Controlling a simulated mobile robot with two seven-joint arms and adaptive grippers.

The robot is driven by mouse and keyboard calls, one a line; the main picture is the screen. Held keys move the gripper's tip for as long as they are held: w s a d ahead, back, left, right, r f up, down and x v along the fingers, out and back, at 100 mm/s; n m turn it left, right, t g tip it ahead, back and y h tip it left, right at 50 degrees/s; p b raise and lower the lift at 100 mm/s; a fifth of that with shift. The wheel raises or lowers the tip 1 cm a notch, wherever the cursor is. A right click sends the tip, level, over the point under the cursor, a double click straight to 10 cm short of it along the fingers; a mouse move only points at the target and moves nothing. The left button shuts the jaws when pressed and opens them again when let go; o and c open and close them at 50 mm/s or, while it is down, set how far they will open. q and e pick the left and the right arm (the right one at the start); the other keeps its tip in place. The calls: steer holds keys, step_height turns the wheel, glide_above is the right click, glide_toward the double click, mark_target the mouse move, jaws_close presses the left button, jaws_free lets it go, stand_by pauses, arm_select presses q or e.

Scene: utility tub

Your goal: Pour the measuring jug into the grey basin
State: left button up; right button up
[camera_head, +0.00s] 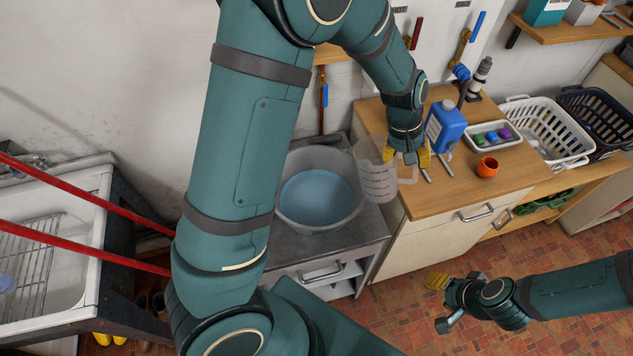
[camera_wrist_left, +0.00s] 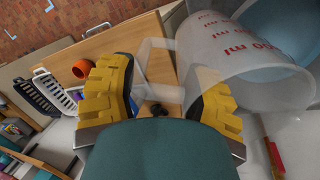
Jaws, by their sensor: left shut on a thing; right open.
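The measuring jug (camera_head: 374,180) is clear plastic with red markings. It is held in the air beside the right rim of the grey basin (camera_head: 287,211), which has bluish liquid in it. My left gripper (camera_head: 406,156) is shut on the jug's handle, to the right of the jug body. In the left wrist view, the handle sits between the yellow finger pads of the left gripper (camera_wrist_left: 163,95), and the jug (camera_wrist_left: 235,62) overlaps the basin (camera_wrist_left: 283,20). No stream shows, and I cannot tell the jug's exact tilt. My right gripper (camera_head: 440,303) is open and empty above the floor.
A blue bottle (camera_head: 445,126), a tray (camera_head: 493,136) and an orange cup (camera_head: 487,167) stand on the wooden worktop (camera_head: 440,200) right of the basin. White (camera_head: 548,130) and dark (camera_head: 600,112) baskets stand farther right. A white sink (camera_head: 85,270) is at left.

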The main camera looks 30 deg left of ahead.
mark_target(414, 168)
arm_select(q)
steer(key=shift+w+d+f+g+y, duration=0.2)
steer(key=shift+d+f+g+y, duration=0.05)
steer(key=shift+d+f+y, duration=0.35)
steer(key=shift+w+d+f+g+y, duration=0.25)
steer(key=shift+d+f+y, duration=0.25)
steer(key=shift+y, duration=0.2)
steer(key=shift+s+f, duration=0.1)
steer(key=shift+s, duration=0.05)
